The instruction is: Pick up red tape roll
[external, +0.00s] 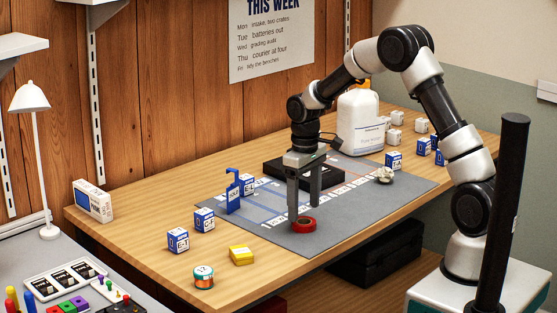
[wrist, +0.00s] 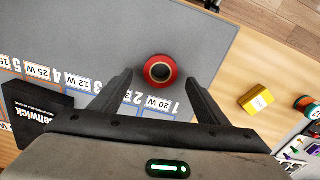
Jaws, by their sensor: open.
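The red tape roll (external: 303,224) lies flat on the grey mat (external: 350,216) near its front corner. In the wrist view the roll (wrist: 160,86) shows as a red ring with a pale core and a dark hole. My gripper (external: 303,212) is open and points down just above or beside the roll; the external view does not show the exact gap. In the wrist view my gripper (wrist: 160,83) has one finger to each side of the roll. The roll appears apart from both fingers, and nothing is held.
A black box (wrist: 38,115) lies near the left finger. A yellow box (external: 241,255) and a teal-and-orange spool (external: 204,277) stand on the wooden table to the left. Blue-and-white boxes (external: 204,219) and a white jug (external: 360,125) stand farther off. The mat around the roll is clear.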

